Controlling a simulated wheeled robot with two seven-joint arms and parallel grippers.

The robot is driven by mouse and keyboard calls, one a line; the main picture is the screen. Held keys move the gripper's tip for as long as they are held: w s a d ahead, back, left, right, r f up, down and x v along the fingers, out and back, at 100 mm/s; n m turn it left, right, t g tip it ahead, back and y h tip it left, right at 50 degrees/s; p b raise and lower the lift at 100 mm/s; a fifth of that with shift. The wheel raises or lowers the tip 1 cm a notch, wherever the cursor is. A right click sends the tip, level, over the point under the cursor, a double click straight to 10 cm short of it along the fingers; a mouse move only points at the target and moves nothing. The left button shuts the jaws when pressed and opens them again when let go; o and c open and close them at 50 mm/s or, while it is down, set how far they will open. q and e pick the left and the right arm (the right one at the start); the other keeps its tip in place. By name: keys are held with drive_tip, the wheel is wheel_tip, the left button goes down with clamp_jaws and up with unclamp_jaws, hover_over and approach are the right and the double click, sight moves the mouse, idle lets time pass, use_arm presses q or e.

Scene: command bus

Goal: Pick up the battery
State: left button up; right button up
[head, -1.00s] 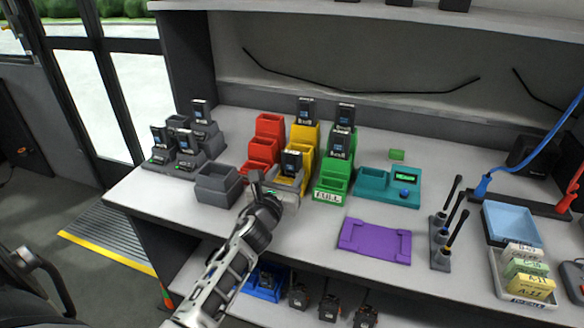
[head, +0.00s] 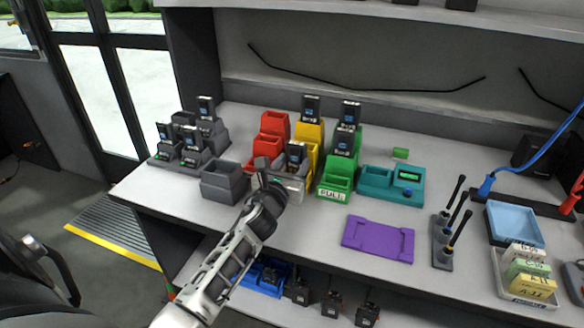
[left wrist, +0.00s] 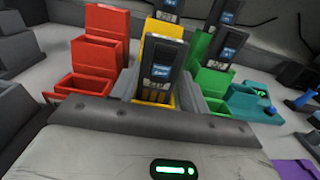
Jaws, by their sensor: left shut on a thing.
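The battery (head: 297,153) is dark with a blue label and stands upright at the front slot of the yellow holder (head: 310,131). It also shows in the left wrist view (left wrist: 160,70), just beyond my gripper body. My left gripper (head: 279,176) is shut on this battery. The fingertips are partly hidden, and the battery's lower end is hidden, so I cannot tell if it is clear of the slot. Another battery (head: 311,107) stands in the rear yellow slot. My right gripper is not in view.
Close left stand a red holder (head: 272,133) and an empty grey bin (head: 223,182). Close right is a green holder (head: 338,178) with batteries behind, then a teal device (head: 390,183). A purple tray (head: 378,239) lies on the front table. A shelf hangs above.

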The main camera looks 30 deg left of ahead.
use_arm(q)
drive_tip(key=s+a+r+p, duration=0.3)
drive_tip(key=s+a+r, duration=0.3)
drive_tip(key=s+r, duration=0.5)
drive_tip(key=shift+s+a, duration=0.15)
drive_tip(key=shift+s, duration=0.6)
